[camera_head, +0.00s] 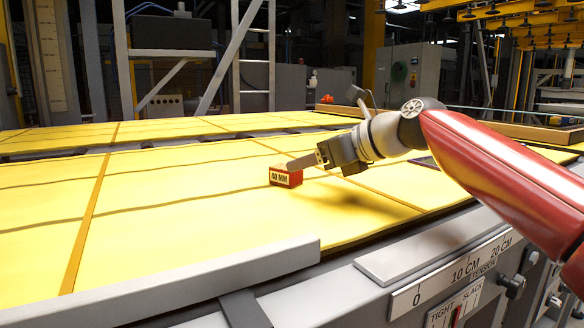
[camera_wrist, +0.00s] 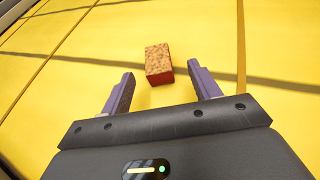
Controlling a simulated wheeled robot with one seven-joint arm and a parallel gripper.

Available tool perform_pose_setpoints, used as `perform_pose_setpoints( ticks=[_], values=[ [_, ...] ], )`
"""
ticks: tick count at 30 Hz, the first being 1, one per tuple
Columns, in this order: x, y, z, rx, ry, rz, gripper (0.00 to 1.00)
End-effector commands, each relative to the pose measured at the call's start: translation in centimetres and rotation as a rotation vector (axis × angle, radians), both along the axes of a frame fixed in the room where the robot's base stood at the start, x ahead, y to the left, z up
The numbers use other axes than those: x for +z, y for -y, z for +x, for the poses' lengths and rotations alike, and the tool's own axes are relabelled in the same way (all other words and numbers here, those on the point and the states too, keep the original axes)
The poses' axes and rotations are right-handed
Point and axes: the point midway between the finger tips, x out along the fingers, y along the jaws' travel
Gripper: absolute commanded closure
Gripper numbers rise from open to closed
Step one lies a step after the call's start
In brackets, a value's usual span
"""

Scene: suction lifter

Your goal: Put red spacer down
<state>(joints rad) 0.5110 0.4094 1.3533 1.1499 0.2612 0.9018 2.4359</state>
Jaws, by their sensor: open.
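The red spacer (camera_head: 285,177) is a small block with a "40 MM" label on its front and a tan speckled top. It rests on the yellow padded surface (camera_head: 190,218). In the wrist view the spacer (camera_wrist: 158,63) lies just beyond the fingertips, roughly centred between them. My gripper (camera_wrist: 165,82) is open and empty, its two purple-grey fingers spread apart with bare yellow between them. In the head view my gripper (camera_head: 300,163) reaches in from the right, close to the spacer, and one finger overlaps its top edge in the picture.
Orange strips (camera_head: 88,222) cross the yellow surface. A grey rail (camera_head: 170,290) and a panel with a 0–20 CM scale (camera_head: 452,275) run along the near edge. A wooden-edged tray (camera_head: 530,131) stands at the back right. The yellow surface left of the spacer is clear.

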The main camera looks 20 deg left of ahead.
Motion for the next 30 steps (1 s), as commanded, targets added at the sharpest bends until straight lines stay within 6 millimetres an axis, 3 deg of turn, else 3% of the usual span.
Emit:
perform_pose_setpoints(
  ticks=[7, 21, 30],
  values=[
    [-0.2, -2.3, 0.5, 0.004, 0.012, 0.016, 0.38],
    [-3.2, -7.3, 1.9, 0.002, 0.011, 0.016, 0.38],
    [-3.5, -7.6, 2.1, -0.001, 0.013, 0.016, 0.38]
  ],
)
